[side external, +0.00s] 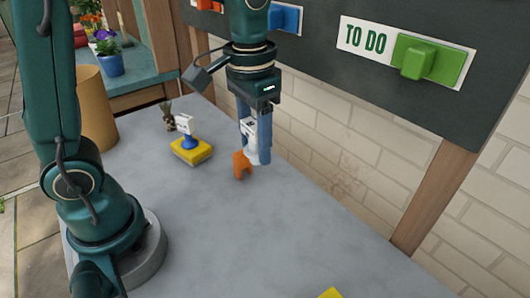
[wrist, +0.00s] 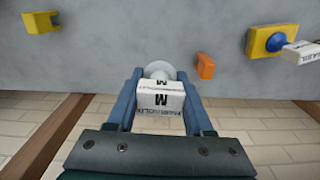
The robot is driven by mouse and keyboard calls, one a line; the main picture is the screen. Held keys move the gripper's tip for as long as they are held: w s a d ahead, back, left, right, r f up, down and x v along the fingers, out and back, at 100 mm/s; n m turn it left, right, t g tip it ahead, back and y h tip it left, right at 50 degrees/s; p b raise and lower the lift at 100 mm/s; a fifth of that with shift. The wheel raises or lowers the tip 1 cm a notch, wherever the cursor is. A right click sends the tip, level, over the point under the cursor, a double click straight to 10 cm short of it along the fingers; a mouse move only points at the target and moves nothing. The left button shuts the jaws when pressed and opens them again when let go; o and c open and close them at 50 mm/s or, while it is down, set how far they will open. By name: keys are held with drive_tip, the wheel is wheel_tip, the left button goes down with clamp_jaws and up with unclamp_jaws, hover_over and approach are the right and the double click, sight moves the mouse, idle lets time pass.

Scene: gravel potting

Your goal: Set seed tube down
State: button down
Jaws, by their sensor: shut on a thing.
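My gripper (side external: 256,148) points down close over the grey bench top and has blue fingers. In the wrist view my gripper (wrist: 161,100) is shut on the seed tube (wrist: 160,98), a white piece with black lettering and a large M, with a pale round end beyond it. In the side view the white seed tube (side external: 263,152) shows only partly between the fingers. I cannot tell whether its lower end touches the bench. A small orange block (side external: 241,165) stands just left of the fingers; it also shows in the wrist view (wrist: 206,67), apart from the tube.
A yellow block (side external: 191,151) with a blue piece and white label stands left of my gripper. Another yellow piece (side external: 330,293) is at the front edge of view. A brick wall and dark board with a green block (side external: 428,62) rise at right. The front bench is mostly clear.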

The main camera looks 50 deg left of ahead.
drive_tip(key=shift+w+a+f, duration=0.25)
drive_tip(key=shift+w+a, duration=0.15)
drive_tip(key=shift+w, duration=0.1)
drive_tip(key=shift+w+f+n, duration=0.15)
drive_tip(key=shift+f+n, duration=0.1)
drive_tip(key=shift+n, duration=0.05)
drive_tip(key=d+f, duration=0.2)
drive_tip(key=d, duration=0.1)
drive_tip(key=d+f, duration=0.2)
drive_tip(key=d, duration=0.2)
drive_tip(key=d+f, duration=0.3)
drive_tip(key=d, duration=0.1)
drive_tip(key=shift+d+f, duration=0.1)
drive_tip(key=shift+f, duration=1.9)
drive_tip(key=shift+f, duration=0.1)
drive_tip(key=shift+c, duration=1.4)
unclamp_jaws()
